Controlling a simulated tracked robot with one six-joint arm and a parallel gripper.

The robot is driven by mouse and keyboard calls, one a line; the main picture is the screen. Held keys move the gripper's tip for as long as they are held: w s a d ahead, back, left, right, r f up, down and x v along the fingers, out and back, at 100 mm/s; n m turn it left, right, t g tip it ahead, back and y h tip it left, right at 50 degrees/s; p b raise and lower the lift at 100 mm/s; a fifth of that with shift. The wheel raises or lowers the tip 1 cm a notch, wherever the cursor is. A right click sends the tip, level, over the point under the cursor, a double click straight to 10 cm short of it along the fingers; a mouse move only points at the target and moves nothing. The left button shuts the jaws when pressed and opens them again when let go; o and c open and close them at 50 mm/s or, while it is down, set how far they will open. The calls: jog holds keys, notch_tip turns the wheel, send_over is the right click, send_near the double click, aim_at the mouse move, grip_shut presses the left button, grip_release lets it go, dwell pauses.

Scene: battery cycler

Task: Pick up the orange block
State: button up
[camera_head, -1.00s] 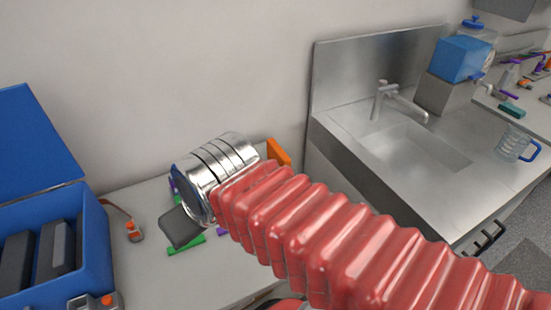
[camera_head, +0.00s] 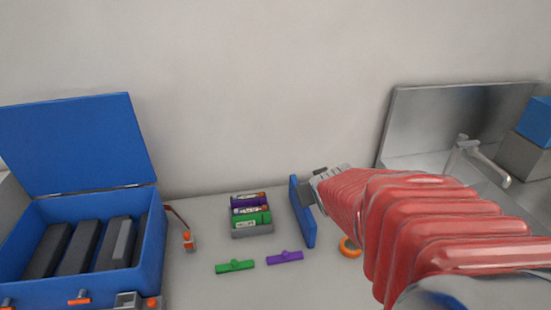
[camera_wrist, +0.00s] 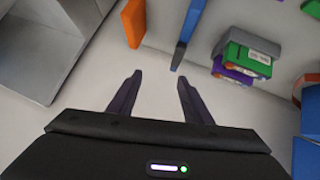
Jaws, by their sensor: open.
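The orange block (camera_wrist: 133,22) stands upright on the grey bench near the top of the wrist view, left of the blue panel. My gripper (camera_wrist: 160,76) is open and empty, its two dark fingers apart over bare bench. The block lies beyond the fingertips, slightly to their left, with a gap between. The dark end of my arm there is just right of the blue panel (camera_head: 302,211).
The panel also shows in the wrist view (camera_wrist: 188,35), close beyond the right fingertip. A battery holder (camera_head: 252,229) stands left of it. A blue case (camera_head: 150,250) is left, a sink right.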

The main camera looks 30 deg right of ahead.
jog(key=s+d+f+t+y, duration=0.1)
jog(key=s+d+f+t, duration=0.3)
jog(key=d+f, duration=0.8)
jog(key=shift+d+m, duration=0.4)
jog(key=shift+d, duration=0.55)
jog(key=shift+f, duration=0.1)
jog(key=shift+x, duration=4.35)
jog(key=shift+a, duration=0.2)
jog(key=shift+w+r+x, duration=0.1)
jog(key=shift+r+x, duration=0.05)
jog(key=shift+x, duration=1.15)
jog(key=shift+w+r+x, duration=0.1)
jog(key=shift+r+x, duration=0.05)
jog(key=shift+x, duration=1.2)
jog(key=shift+a, duration=0.15)
